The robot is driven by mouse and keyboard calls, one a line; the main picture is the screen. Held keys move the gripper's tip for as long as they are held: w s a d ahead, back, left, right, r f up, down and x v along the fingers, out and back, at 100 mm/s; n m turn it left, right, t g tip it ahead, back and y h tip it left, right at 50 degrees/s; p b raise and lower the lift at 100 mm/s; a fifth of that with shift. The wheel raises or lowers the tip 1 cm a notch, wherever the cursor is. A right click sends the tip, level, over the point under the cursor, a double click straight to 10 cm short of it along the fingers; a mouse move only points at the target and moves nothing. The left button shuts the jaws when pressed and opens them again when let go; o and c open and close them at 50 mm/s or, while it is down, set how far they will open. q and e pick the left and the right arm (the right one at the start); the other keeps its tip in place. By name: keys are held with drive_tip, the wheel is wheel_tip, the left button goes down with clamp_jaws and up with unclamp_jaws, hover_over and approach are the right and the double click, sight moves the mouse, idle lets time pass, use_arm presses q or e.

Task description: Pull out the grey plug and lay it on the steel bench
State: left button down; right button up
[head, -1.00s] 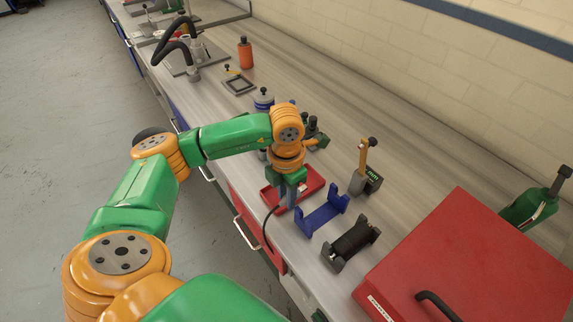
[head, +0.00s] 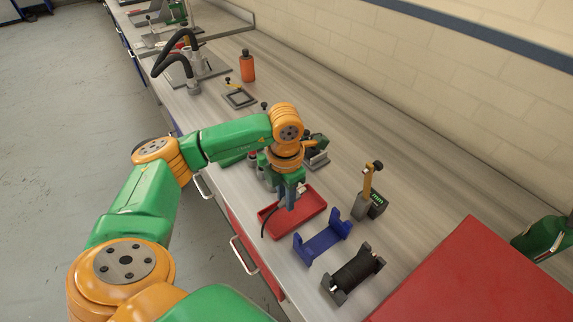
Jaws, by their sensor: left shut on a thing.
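My left gripper (head: 289,203) points down over the red tray (head: 316,222) on the steel bench (head: 345,130). It is shut on the grey plug, which is mostly hidden between the fingers. A black cable (head: 265,222) curves from the fingers down past the tray's left side. I cannot tell whether the plug touches the tray. My right gripper is not in view.
A blue cradle (head: 322,241), a black roll on a stand (head: 354,272) and a yellow-handled device (head: 368,190) stand right of the tray. A large red box (head: 450,275) fills the lower right. The bench toward the wall is clear.

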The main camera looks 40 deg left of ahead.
sight(286, 217)
use_arm(q)
drive_tip(key=shift+w+f+b, duration=0.1)
drive_tip(key=shift+f+b, duration=0.35)
drive_tip(key=shift+f, duration=0.3)
drive_tip(key=shift+f+b, duration=0.25)
drive_tip(key=shift+b, duration=0.2)
drive_tip(key=shift+f+b, duration=1.35)
drive_tip(key=shift+f, duration=0.15)
drive_tip(key=c, duration=0.6)
unclamp_jaws()
